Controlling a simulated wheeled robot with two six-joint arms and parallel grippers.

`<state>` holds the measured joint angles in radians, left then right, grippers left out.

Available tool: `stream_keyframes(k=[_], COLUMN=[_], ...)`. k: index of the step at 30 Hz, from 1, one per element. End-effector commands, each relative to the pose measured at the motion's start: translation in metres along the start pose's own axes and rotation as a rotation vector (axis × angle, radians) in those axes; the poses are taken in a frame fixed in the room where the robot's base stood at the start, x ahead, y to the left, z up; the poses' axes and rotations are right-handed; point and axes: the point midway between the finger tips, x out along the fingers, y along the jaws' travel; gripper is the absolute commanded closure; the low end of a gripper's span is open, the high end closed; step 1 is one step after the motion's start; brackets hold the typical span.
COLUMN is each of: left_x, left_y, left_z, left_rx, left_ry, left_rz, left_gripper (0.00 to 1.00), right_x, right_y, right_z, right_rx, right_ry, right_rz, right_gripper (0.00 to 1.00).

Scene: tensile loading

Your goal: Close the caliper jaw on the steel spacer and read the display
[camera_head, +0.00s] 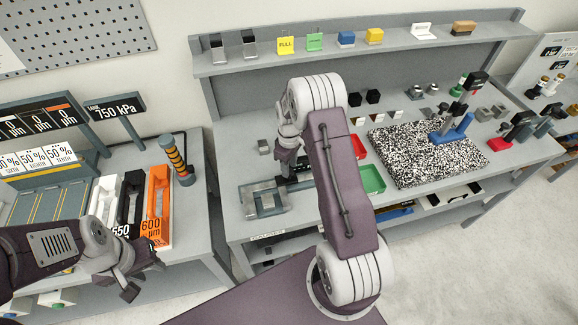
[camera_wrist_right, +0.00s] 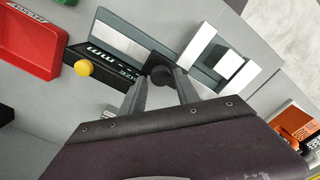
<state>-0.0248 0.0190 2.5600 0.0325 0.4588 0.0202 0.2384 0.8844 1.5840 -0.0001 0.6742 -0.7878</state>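The caliper (camera_wrist_right: 95,68) lies on the bench in the right wrist view. It has a silver strip, a dark display face with "mm" lettering and a round black knob (camera_wrist_right: 160,76). My right gripper (camera_wrist_right: 160,84) has its two fingers on either side of this knob; whether they touch it is unclear. A pale, squared metal piece (camera_wrist_right: 231,62), perhaps the steel spacer, stands at the caliper's right end. In the head view, a grey metal frame (camera_head: 264,203) lies below my right gripper (camera_head: 285,172), partly hidden by my arm. My left gripper (camera_head: 144,277) is empty, its fingers apart.
A green tray (camera_head: 372,179) and a speckled board (camera_head: 420,155) are to the right. White, black and orange holders (camera_head: 158,205) stand on the left bench.

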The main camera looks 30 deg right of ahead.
Motion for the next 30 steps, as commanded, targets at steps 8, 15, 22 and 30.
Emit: stream_keyframes(k=[8,15,22,30], left_x=[-0.006,-0.006,-0.003,0.003], left_y=[0.0,0.0,0.0,0.0], left_z=[-0.001,-0.001,0.0,0.0], left_rx=[0.0,0.0,0.0,0.0], left_ry=[0.0,0.0,0.0,0.0], left_rz=[0.0,0.0,0.0,0.0], left_gripper=[0.64,0.64,0.64,0.64], right_x=[0.019,0.019,0.019,0.019], right_y=[0.0,0.0,-0.006,-0.035], right_z=[0.0,0.0,-0.007,-0.036], right_rx=[0.0,0.0,-0.003,-0.002], right_ry=[0.001,0.001,0.001,0.002], right_rz=[0.001,0.001,0.001,0.001], right_gripper=[0.62,0.87,1.0,1.0])
